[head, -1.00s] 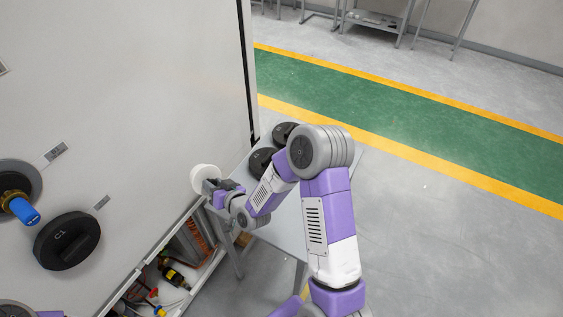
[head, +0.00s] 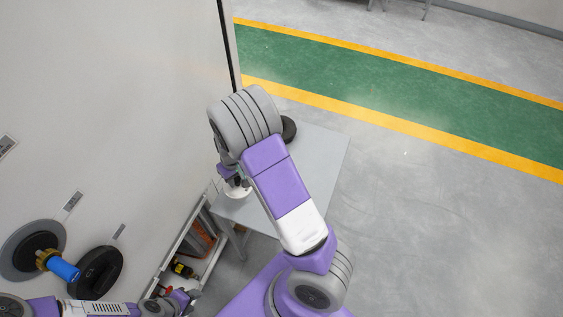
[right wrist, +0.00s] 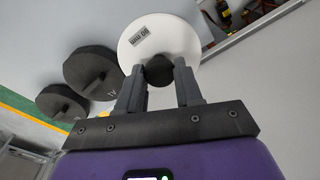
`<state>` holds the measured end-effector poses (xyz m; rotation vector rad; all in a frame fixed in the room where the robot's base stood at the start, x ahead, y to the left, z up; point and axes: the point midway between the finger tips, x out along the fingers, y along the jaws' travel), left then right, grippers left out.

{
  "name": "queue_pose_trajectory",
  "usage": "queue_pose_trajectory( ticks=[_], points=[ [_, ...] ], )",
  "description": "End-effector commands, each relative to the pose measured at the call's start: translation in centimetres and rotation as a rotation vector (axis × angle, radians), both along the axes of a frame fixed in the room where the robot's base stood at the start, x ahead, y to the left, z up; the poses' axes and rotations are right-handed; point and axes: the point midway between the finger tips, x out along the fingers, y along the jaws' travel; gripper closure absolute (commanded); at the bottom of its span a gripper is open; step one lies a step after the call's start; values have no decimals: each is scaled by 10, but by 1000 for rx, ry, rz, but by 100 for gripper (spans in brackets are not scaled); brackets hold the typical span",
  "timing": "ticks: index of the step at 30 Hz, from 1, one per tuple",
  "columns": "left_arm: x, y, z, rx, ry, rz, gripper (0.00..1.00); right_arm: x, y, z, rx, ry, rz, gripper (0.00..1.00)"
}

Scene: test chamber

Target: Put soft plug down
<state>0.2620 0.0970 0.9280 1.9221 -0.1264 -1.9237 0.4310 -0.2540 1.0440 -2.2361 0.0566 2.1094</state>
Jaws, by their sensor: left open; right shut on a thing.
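The soft plug is a white disc with a dark knob and a "90 mm" label. It shows in the right wrist view (right wrist: 160,42) and, partly hidden, in the head view (head: 238,193). My right gripper (right wrist: 159,75) is shut on its knob; in the head view this gripper (head: 233,180) is mostly behind my own arm. The plug is over the near left corner of the grey table (head: 318,165). I cannot tell whether it touches the top.
Two black discs, one (right wrist: 91,72) beyond the other (right wrist: 62,102), lie beside the plug; one edge (head: 288,129) shows in the head view. A black round cover (head: 97,272) and a blue-handled fitting (head: 63,268) are on the wall panel. The table's right part is clear.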

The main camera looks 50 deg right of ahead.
Motion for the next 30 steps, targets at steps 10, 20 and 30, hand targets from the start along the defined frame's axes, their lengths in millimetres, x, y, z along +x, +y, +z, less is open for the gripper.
queue_pose_trajectory(
  ticks=[10,20,30],
  points=[
    [0,0,8,0,0,0,57,-11,-5,-22,-23,60,-3,97],
    [0,0,8,0,0,0,57,-10,-5,-56,-22,56,-3,97],
    [0,0,9,0,0,0,57,-9,-4,-85,-21,52,-1,96]
  ],
)
